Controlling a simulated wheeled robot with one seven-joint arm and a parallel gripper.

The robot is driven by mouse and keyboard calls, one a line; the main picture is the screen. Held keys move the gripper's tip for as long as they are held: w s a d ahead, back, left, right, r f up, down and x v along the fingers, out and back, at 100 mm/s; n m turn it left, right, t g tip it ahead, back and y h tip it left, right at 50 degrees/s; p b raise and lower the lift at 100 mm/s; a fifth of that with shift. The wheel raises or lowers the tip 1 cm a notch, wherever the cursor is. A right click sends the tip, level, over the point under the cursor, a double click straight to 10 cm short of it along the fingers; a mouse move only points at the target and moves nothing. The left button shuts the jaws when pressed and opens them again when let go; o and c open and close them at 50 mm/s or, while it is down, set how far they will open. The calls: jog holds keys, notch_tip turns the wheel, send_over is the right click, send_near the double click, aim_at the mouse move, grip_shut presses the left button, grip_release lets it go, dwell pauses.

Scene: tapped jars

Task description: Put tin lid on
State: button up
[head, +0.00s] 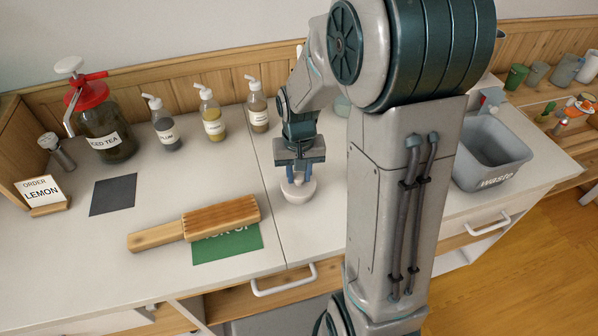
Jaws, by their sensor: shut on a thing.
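My gripper (298,179) points down over the white counter, right of the green mat. It is shut on a small pale rounded piece (299,194), which looks like a lid held by its top. I cannot tell whether this piece touches the counter or hangs just above it. No tin is plain to see; part of the counter is hidden behind my arm.
A wooden brush-like block (222,217) lies across the green mat (228,246). Pump bottles (213,122) and an iced tea jar (105,138) stand at the back left. A grey waste bin (490,152) stands right.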

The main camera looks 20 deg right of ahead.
jog(key=o, duration=1)
notch_tip(320, 180, up, 14)
jog(key=shift+f, duration=0.1)
